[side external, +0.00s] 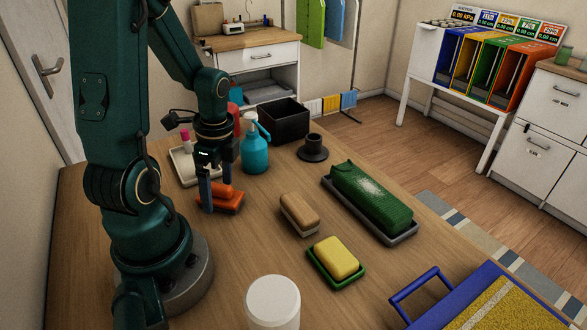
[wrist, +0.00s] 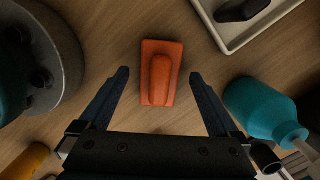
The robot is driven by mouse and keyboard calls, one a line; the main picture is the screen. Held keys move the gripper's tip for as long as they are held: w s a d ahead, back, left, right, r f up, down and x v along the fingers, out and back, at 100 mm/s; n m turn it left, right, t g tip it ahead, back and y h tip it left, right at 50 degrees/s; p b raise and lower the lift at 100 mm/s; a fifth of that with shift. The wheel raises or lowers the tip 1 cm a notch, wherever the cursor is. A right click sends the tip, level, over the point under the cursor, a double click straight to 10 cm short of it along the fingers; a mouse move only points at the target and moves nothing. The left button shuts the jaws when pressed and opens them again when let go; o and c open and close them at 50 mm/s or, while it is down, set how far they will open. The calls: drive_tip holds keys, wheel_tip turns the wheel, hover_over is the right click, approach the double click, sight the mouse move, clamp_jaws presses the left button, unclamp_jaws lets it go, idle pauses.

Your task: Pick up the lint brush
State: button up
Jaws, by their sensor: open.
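An orange-red block with a raised rounded ridge along its top, which looks like the lint brush (side external: 232,200), lies flat on the wooden table. In the wrist view the lint brush (wrist: 160,72) sits in the middle, between my two fingertips, with a gap on each side. My gripper (side external: 217,190) is open and empty, pointing down over the lint brush. In the side view one dark finger hides part of its left end. In the wrist view my gripper (wrist: 158,76) has its fingers spread wide. I cannot tell how far the fingertips are above the table.
A teal spray bottle (side external: 255,155) and a pale tray (side external: 183,168) stand close behind. Bare table lies in front of the lint brush.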

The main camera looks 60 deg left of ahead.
clamp_jaws()
drive_tip(key=shift+r, duration=0.1)
